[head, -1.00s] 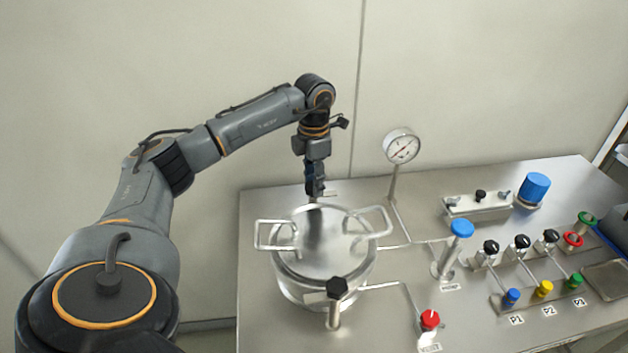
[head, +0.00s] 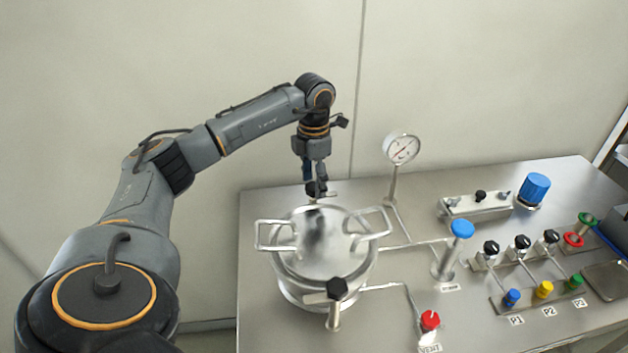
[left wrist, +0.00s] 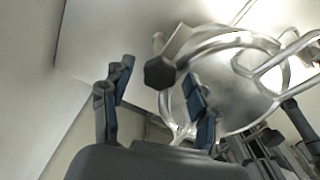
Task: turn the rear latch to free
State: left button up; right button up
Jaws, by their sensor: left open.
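The round steel vessel's lid (head: 318,243) has two loop handles. The rear latch (head: 316,188) is at the vessel's back edge, with a dark knob; the knob (left wrist: 160,72) shows large in the left wrist view. My left gripper (head: 314,181) points down at this latch. In the left wrist view its fingers are open, one on each side of the knob in the picture; I cannot tell whether they touch it. The front latch (head: 336,288) has a black knob and a flat bar on a post. My right gripper is not in view.
A pressure gauge (head: 402,148) on a stem stands right of the latch. A blue-capped post (head: 461,229), a red vent knob (head: 430,320) and several valves stand farther right on the steel bench (head: 262,206). The wall is close behind.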

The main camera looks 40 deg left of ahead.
aim_at(314, 185)
pick_arm(q)
notch_tip(314, 185, up, 12)
dwell(0.4)
dwell(0.4)
